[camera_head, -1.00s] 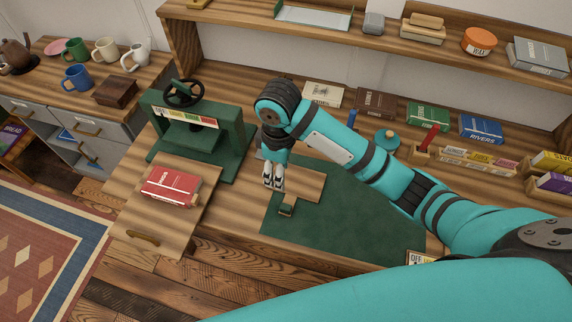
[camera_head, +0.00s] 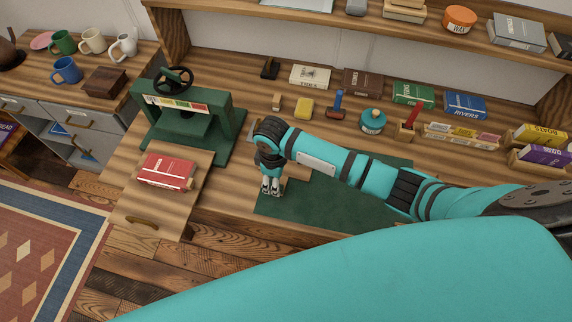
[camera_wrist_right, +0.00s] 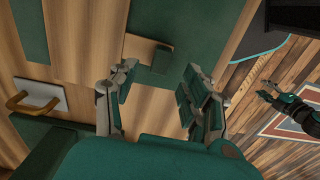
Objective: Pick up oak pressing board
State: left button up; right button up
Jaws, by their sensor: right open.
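My right gripper (camera_head: 271,188) points down over the left front part of the green mat (camera_head: 330,212) on the workbench. In the right wrist view its fingers (camera_wrist_right: 157,78) are apart with nothing gripped. A small wooden piece with a green block at its end (camera_wrist_right: 147,48) lies just beyond the fingertips, roughly in line with the gap; it may be part of the oak pressing board. In the head view, the gripper hides that spot. A flat wooden board (camera_head: 297,172) shows partly behind the wrist. What seems to be my left gripper (camera_wrist_right: 270,91) is over the floor, too small to judge.
A green press (camera_head: 190,120) stands left of the arm. A red book (camera_head: 166,172) lies on a wooden surface at the front left. The mat's front right is clear.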

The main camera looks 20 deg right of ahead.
notch_tip(320, 180, down, 3)
jog(key=shift+d+f, duration=0.1)
jog(key=shift+f, duration=0.1)
jog(key=c, duration=0.7)
pick_arm(q)
jog(key=shift+s+r, duration=0.3)
jog(key=shift+s, duration=0.45)
pick_arm(e)
grip_shut()
